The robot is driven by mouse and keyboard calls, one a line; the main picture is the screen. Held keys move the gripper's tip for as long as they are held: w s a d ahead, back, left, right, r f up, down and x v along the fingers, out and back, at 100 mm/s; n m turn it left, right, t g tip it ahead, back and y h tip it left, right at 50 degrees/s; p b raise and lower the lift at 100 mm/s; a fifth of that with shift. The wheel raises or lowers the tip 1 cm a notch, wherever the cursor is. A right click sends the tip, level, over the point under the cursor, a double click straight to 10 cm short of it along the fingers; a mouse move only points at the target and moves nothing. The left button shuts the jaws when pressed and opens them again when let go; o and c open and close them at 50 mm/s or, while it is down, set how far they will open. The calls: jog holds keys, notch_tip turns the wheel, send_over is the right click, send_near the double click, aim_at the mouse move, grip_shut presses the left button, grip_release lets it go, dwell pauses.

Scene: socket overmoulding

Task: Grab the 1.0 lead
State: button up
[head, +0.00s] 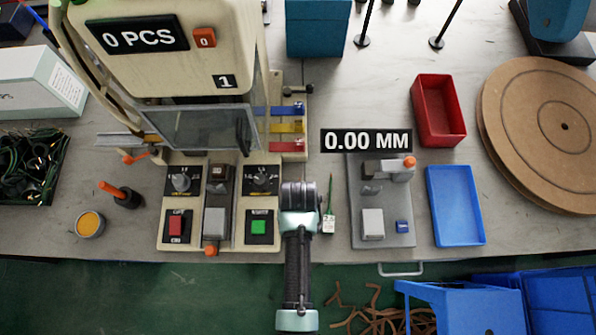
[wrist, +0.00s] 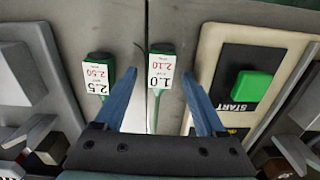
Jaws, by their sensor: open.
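The 1.0 lead (wrist: 161,68) has a green plug end and a white tag reading 1.0 and 2.10; its green wire runs down the wrist view. My gripper (wrist: 159,78) is open, its two blue fingers on either side of this lead. I see no finger touching it. A similar lead tagged 2.5 (wrist: 98,72) lies to the left in the wrist view, outside the fingers. In the head view my arm hides the 1.0 lead, and the lead beside my arm (head: 328,224) appears to be the 2.5 one.
The machine's green START button (wrist: 250,88) and its panel stand close right of the fingers in the wrist view. The grey measuring fixture (head: 398,232) stands right of the leads in the head view. A blue tray (head: 455,205) and a red bin (head: 438,110) lie beyond it.

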grip_shut()
dwell(0.3)
jog(key=shift+r, duration=0.1)
